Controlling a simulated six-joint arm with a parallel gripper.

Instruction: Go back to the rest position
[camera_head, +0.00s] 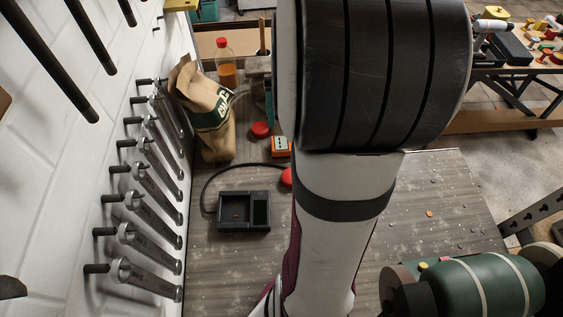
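My arm fills the middle of the head view, running from the top centre down past the lower edge. My gripper is not in view. The arm covers much of the worktop (440,205) behind it.
Several wrenches (150,225) hang on pegs on the white wall at left. A paper bag (207,110), a bottle (226,65) and a black device (243,211) stand left of the arm. A green grinder (480,288) is at lower right. Bare worktop lies right of the arm.

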